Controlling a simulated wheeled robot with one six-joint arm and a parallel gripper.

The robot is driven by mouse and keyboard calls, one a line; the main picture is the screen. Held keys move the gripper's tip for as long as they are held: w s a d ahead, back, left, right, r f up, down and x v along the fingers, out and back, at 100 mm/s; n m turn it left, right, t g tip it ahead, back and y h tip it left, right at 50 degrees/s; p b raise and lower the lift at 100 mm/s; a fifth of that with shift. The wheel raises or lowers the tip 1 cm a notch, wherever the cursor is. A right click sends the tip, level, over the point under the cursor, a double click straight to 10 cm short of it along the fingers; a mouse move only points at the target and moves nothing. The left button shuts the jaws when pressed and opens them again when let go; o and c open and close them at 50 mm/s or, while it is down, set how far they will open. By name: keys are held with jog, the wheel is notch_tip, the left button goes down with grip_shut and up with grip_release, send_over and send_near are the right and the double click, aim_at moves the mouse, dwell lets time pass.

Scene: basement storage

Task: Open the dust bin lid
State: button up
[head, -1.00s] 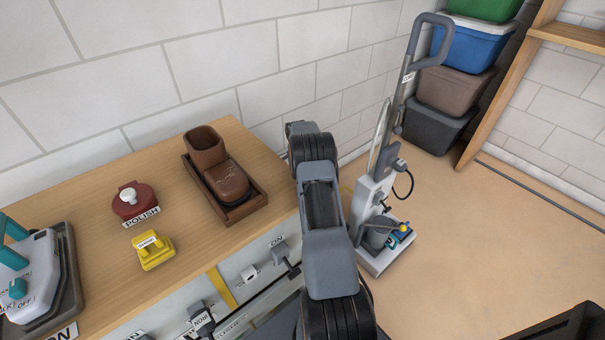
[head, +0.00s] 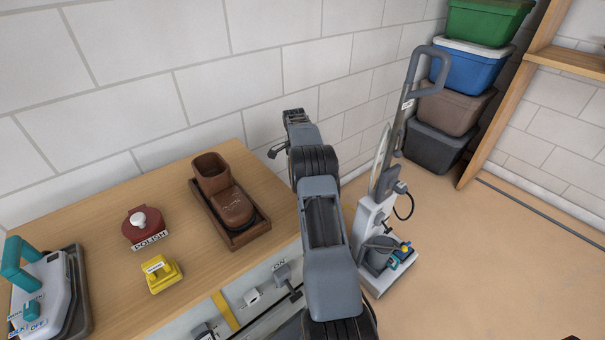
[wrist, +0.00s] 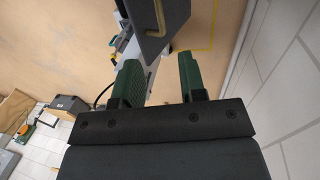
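No thing marked as a dust bin shows clearly. An upright vacuum cleaner (head: 369,218) stands on the floor right of the workbench. A grey bucket-like container (head: 378,256) sits on its base; I cannot tell whether its top is a closed lid. My gripper (wrist: 159,66) shows two green fingers apart, with nothing held between them. In the wrist view, a dark grey panel (wrist: 168,14) with a brass-coloured handle (wrist: 181,28) lies ahead of the fingertips, apart from them. In the head view my arm hides the fingers.
Stacked bins (head: 440,146) stand in the back right corner. Floor (head: 480,260) at right is clear.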

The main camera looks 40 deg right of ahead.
jog(key=shift+w+r, duration=0.1)
jog(key=shift+r, duration=0.3)
